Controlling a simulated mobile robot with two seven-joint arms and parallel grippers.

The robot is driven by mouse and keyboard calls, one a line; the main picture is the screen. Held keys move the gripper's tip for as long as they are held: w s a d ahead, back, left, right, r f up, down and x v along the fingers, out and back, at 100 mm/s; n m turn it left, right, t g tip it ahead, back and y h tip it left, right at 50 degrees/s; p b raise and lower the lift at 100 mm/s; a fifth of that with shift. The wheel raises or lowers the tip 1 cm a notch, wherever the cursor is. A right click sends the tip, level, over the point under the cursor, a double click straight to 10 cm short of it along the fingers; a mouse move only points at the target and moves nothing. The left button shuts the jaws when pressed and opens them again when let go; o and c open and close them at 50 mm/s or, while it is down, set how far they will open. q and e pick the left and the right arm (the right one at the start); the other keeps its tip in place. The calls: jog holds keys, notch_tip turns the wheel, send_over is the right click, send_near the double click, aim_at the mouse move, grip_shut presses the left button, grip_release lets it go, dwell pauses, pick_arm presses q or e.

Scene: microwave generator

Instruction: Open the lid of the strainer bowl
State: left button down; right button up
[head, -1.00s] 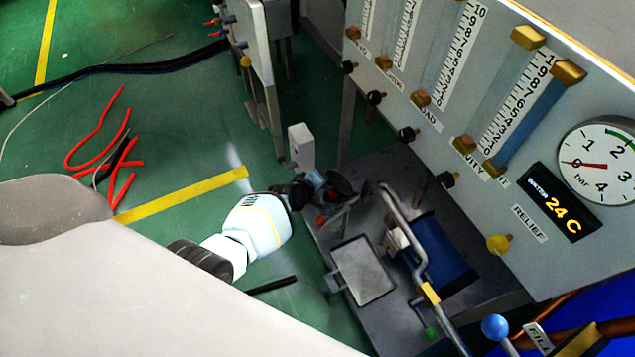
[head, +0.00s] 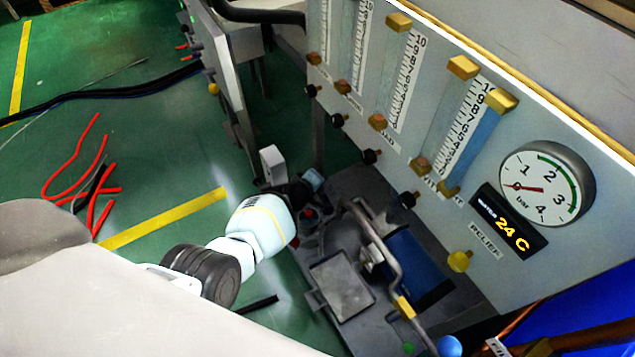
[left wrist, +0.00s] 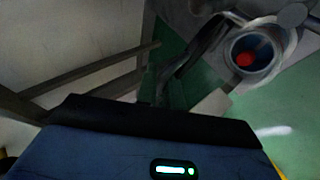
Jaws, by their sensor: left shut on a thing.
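My left gripper (head: 303,192) reaches in from the left, low beside the front of the machine. Its fingers are shut on a small part at the strainer, which I take to be the lid of the strainer bowl; fingers and arm mostly hide it. A small light-blue piece (head: 314,180) shows just past the fingertips. In the left wrist view a round, pale-rimmed bowl with a blue inside and a red spot (left wrist: 246,58) is at the upper right, and the dark fingers (left wrist: 195,55) are left of it. My right gripper is out of view.
A grey panel with scales and a gauge (head: 545,185) rises at the right. A bent pipe (head: 375,245), a blue cylinder (head: 415,265) and a grey plate (head: 342,285) sit right of the gripper. Red cables (head: 75,165) lie on the open green floor at left.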

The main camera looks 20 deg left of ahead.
pick_arm(q)
jog(key=shift+w+a+r, duration=0.3)
jog(key=shift+a+r, duration=0.05)
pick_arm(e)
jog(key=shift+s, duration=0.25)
pick_arm(q)
jog(key=c, duration=1.6)
grip_release()
jog(key=shift+o, duration=0.3)
jog(key=shift+s, duration=0.1)
jog(key=shift+s+f, duration=0.1)
jog(key=shift+f, duration=0.05)
